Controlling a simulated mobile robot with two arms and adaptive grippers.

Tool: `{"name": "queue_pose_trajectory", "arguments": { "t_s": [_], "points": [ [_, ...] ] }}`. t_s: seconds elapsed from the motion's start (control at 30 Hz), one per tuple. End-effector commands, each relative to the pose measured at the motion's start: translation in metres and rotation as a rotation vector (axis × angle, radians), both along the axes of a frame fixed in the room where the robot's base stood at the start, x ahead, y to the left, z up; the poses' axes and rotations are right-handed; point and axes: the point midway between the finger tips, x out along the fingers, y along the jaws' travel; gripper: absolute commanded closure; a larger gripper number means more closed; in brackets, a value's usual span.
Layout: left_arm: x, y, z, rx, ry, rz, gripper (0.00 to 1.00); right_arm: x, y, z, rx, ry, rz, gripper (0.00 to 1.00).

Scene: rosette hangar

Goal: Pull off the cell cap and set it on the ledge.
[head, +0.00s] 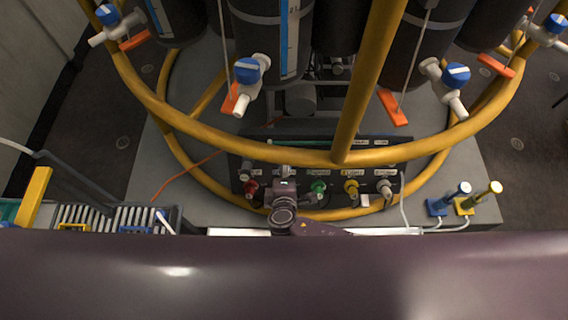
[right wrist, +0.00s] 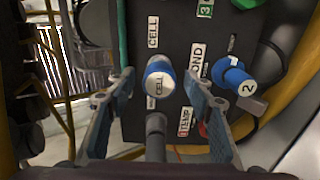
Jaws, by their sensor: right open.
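My right gripper (right wrist: 160,75) is open, with one finger on each side of the cap and gaps showing between. In the head view my right gripper (head: 284,188) is over the panel front (head: 330,178) and hides the cap there. A pale strip (head: 385,231) runs along the panel's near edge; I cannot tell whether it is the ledge. My left gripper is not in view.
A blue plug marked 2 (right wrist: 232,76) sits close to the right finger. Red (head: 251,187), green (head: 318,187) and yellow (head: 351,187) connectors line the panel. A yellow ring rail (head: 200,128) arches above. Blue (head: 437,207) and yellow (head: 464,206) holders stand at the right.

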Motion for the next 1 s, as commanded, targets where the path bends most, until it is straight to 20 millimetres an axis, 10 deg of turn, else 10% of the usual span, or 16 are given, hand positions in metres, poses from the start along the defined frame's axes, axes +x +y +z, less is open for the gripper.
{"name": "queue_pose_trajectory", "arguments": {
  "t_s": [0.3, 0.73, 1.0],
  "points": [
    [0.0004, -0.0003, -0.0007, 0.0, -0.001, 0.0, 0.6, 0.0007, 0.0, 0.0007, 0.001, -0.001, -0.001, 0.52],
    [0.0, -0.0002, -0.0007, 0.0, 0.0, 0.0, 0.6, 0.0006, -0.0002, 0.0007, 0.0, -0.001, 0.0, 0.98],
    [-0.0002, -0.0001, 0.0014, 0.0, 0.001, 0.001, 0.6, -0.0013, -0.0001, 0.0026, 0.0, -0.001, 0.0, 1.0]
  ]
}}
